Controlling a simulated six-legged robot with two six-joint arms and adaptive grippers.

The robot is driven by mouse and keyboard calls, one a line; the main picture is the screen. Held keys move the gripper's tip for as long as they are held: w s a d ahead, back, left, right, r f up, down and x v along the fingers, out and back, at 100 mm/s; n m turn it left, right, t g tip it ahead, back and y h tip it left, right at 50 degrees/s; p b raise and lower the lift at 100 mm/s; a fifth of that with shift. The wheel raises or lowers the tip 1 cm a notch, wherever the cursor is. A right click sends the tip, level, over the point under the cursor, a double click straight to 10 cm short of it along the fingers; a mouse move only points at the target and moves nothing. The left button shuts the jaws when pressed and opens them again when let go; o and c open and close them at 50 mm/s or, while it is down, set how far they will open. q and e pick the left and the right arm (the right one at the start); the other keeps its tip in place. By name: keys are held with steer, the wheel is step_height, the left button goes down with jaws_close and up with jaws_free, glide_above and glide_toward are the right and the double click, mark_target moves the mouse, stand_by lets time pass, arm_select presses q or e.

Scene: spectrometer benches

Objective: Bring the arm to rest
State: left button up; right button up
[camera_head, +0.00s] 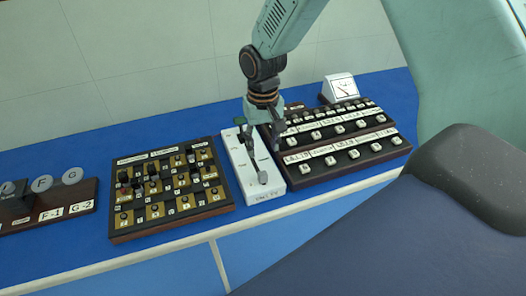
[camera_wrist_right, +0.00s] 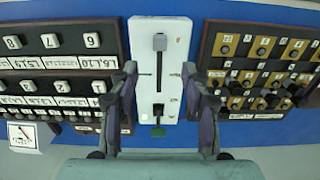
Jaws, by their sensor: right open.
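My right gripper (camera_head: 263,140) hangs from the upper middle of the head view, above the far part of a narrow white lever panel (camera_head: 243,176). Its two fingers are apart, and nothing shows between them but the panel. In the right wrist view the open right gripper (camera_wrist_right: 160,78) straddles the same white panel (camera_wrist_right: 180,40). The panel has a grey lever handle (camera_wrist_right: 160,42) toward one end and a green handle (camera_wrist_right: 158,132) toward the other. Whether the fingers touch the panel I cannot tell. My left gripper is not in view.
A brown board with gold switch plates (camera_head: 170,218) lies left of the panel. A stepped dark button console (camera_head: 400,152) lies right, with a white meter (camera_head: 340,88) behind. A board with round F and G discs (camera_head: 85,190) is far left. The blue bench top (camera_head: 190,115) is bare behind.

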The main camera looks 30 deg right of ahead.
stand_by(0.5)
steer(key=s+a+f, duration=0.4)
steer(key=s+f, duration=0.3)
steer(key=f, duration=0.1)
steer(key=s+a+f+n, duration=0.15)
steer(key=s+f, duration=0.35)
steer(key=s, duration=0.6)
steer(key=s+a+f+n, duration=0.15)
steer(key=s+f, duration=0.25)
steer(key=s, duration=0.8)
step_height(320, 180, down, 19)
steer(key=b, duration=1.9)
steer(key=shift+a+f+m, duration=0.15)
steer(key=shift+a+m, duration=0.2)
steer(key=shift+m, duration=0.05)
steer(key=shift+d, duration=0.1)
